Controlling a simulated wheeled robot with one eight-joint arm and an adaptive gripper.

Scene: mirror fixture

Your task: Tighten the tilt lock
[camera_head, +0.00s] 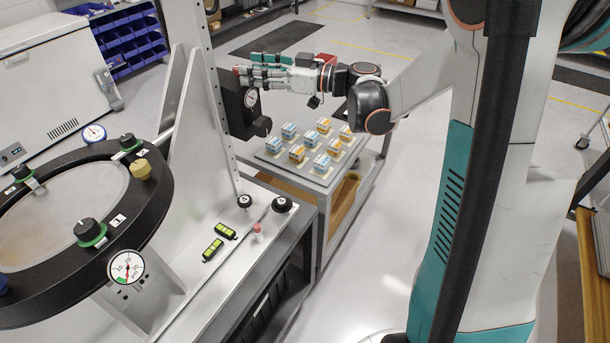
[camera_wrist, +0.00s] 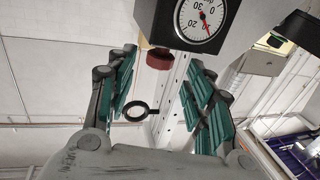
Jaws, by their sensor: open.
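My gripper (camera_head: 263,74) reaches from the right to the black box (camera_head: 234,108) on the upright column, at the height of its top. In the wrist view my gripper (camera_wrist: 165,95) is open, teal pads apart. A small red knob (camera_wrist: 159,59) on the box, beside the dial (camera_wrist: 200,20), lies between and beyond the fingers; I see no contact. A dark ring (camera_wrist: 137,110) also shows between the fingers. A black knob (camera_head: 262,126) sits at the box's lower right. No readable label shows which knob is the tilt lock. The round mirror fixture (camera_head: 160,180) is at left.
The fixture's rim carries green-collared black knobs (camera_head: 88,230), a yellow knob (camera_head: 141,168) and a dial (camera_head: 127,267). Two spirit levels (camera_head: 213,250) and black knobs (camera_head: 282,204) are on the base. A cart with several small boxes (camera_head: 297,153) stands behind. The floor (camera_head: 375,220) between the cart and my arm is clear.

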